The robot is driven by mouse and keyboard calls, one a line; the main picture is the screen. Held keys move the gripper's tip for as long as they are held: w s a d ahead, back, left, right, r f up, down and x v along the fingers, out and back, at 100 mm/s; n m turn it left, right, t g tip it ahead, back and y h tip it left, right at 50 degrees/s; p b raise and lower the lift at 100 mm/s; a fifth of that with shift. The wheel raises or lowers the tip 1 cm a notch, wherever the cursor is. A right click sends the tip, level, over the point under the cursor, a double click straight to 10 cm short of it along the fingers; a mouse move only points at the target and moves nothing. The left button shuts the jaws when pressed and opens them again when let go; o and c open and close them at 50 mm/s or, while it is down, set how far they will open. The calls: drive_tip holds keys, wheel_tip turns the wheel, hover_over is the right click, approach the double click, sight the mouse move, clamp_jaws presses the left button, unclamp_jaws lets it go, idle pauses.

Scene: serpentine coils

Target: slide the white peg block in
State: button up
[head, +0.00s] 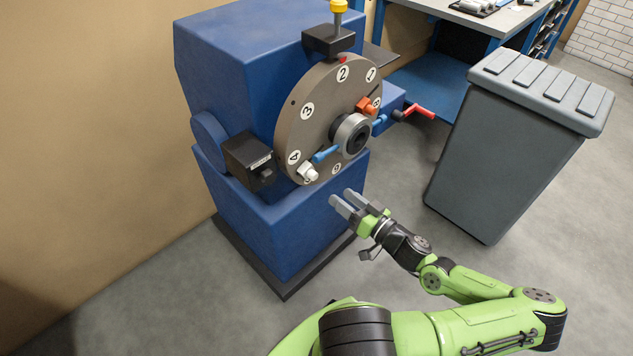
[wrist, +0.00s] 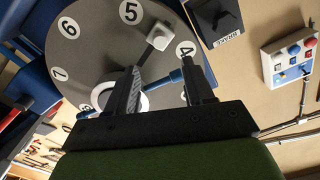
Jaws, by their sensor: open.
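The white peg block (head: 309,174) sits at the lower left rim of the grey numbered disc (head: 298,132), near the number 4. In the wrist view the white block (wrist: 159,37) shows between the numbers 5 and 4, beyond my fingertips, with a dark mark on its face. How far it is seated cannot be told. My gripper (head: 344,199) is open and empty, in front of the blue machine, below and right of the block and apart from it. In the wrist view my gripper's fingers (wrist: 160,68) stand apart, pointing towards the disc.
Two blue handles project from the disc, one (head: 325,154) beside the white block. A black box (head: 248,160) juts out left of the disc. A grey bin (head: 510,145) stands right; the floor between is clear.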

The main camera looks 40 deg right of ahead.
sight(316, 177)
drive_tip(key=w, duration=1)
drive_tip(key=shift+a+b, duration=0.15)
drive_tip(key=shift+b, duration=0.15)
clamp_jaws()
